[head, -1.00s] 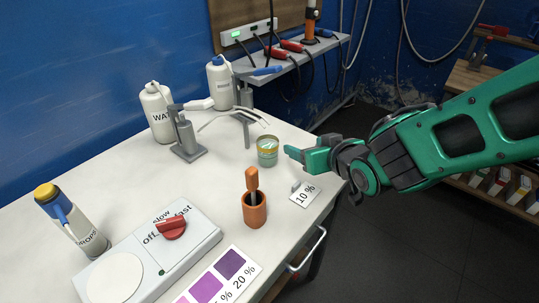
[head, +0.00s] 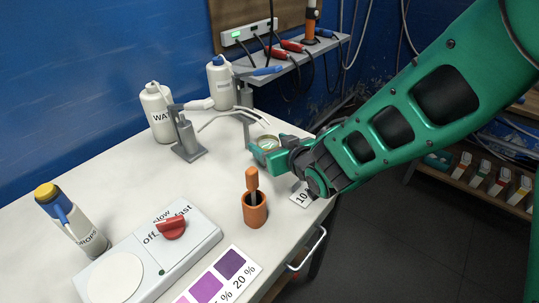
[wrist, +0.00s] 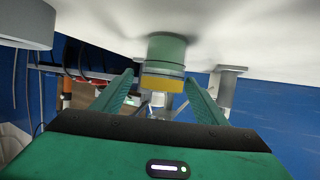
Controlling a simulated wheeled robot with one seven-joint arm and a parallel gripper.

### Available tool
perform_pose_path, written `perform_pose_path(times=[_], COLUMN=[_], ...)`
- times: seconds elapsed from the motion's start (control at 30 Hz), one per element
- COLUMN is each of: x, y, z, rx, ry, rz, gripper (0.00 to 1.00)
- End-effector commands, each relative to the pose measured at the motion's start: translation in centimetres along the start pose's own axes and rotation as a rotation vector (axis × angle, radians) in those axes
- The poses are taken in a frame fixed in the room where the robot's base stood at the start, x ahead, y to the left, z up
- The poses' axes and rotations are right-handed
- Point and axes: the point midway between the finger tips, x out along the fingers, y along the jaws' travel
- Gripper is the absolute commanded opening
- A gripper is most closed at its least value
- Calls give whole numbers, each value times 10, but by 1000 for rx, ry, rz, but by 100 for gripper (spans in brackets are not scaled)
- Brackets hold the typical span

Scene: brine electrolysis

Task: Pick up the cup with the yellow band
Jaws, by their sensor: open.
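The cup with the yellow band (head: 267,141) is a small pale-green cup on the white table, banded near its rim. In the head view my gripper (head: 266,157) is in front of it and hides its lower part. In the wrist view, which shows the table at the top, the cup (wrist: 166,52) stands upright between the two spread fingers, near their tips. My gripper (wrist: 159,80) is open, with a visible gap to the cup on each side. I cannot tell how deep the cup sits between the fingers.
A grey stand with pale tubes (head: 187,138) and white bottles (head: 158,112) are left of and behind the cup. A stirrer plate (head: 150,252) is front left.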

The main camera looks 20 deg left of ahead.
Motion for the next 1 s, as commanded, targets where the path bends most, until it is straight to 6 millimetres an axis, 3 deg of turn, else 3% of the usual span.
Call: perform_pose_path(times=[0.3, 0.67, 0.7, 0.9, 1.0], x=[39, 48, 48, 48, 48], y=[-2, -2, -2, -1, -1], z=[-3, -3, -3, -3, -4], rx=[-1, 0, 0, 0, 0], ry=[-1, 0, -1, -1, 0], rz=[0, 0, 0, 0, 0], gripper=[67, 67, 64, 17, 17])
